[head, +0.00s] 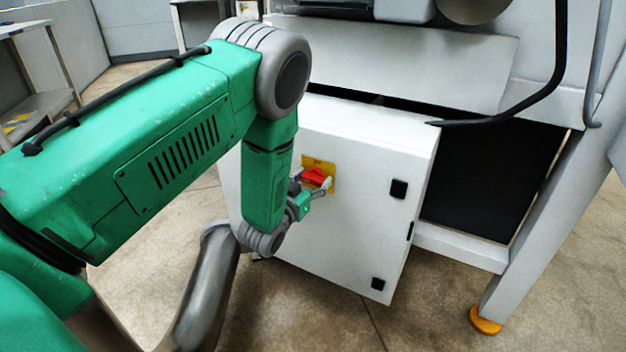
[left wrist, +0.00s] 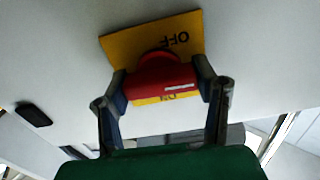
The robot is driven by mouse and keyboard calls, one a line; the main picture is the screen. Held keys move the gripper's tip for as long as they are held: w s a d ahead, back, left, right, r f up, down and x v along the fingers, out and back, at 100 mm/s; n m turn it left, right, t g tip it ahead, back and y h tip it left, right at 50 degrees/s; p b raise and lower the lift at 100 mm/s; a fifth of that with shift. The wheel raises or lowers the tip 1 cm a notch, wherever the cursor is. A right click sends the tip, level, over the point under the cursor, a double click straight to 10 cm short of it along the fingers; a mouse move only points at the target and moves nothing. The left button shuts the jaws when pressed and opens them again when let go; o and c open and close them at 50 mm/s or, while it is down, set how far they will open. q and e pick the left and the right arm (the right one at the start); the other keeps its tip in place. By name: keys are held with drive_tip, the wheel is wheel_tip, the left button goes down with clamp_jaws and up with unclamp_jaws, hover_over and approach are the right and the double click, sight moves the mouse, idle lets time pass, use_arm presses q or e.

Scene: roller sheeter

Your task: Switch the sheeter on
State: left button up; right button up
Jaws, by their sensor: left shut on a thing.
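The sheeter's red rotary switch (head: 315,177) sits on a yellow plate (head: 328,168) on the front of a white control box (head: 365,200). In the left wrist view the red knob (left wrist: 160,76) lies between the fingers of my left gripper (left wrist: 162,88), which is shut on it. The yellow plate (left wrist: 120,45) there shows "OFF" and a partly hidden second label. In the head view my left gripper (head: 312,194) is at the switch, partly hidden by my green arm. My right gripper is not in view.
The white sheeter frame (head: 470,70) stands above and behind the box, with a leg on an orange foot (head: 485,320). A black cable (head: 520,112) hangs at the right. Black latches (head: 398,189) stick out from the box. Concrete floor lies around.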

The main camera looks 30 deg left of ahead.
use_arm(q)
drive_tip(key=m+p, duration=0.1)
drive_tip(key=m, duration=0.3)
drive_tip(key=shift+d+p, duration=0.1)
drive_tip(key=shift+p, duration=0.25)
drive_tip(key=m+p, duration=0.1)
drive_tip(key=m, duration=0.4)
drive_tip(key=shift+f, duration=0.15)
drive_tip(key=m, duration=0.4)
drive_tip(key=shift+d+f, duration=0.1)
drive_tip(key=shift+s+f+m, duration=0.1)
drive_tip(key=shift+m, duration=2.1)
drive_tip(key=o, duration=1.1)
drive_tip(key=shift+f, duration=0.1)
drive_tip(key=shift+c, duration=0.2)
drive_tip(key=shift+o, duration=0.6)
drive_tip(key=shift+m, duration=0.3)
drive_tip(key=shift+r, duration=0.2)
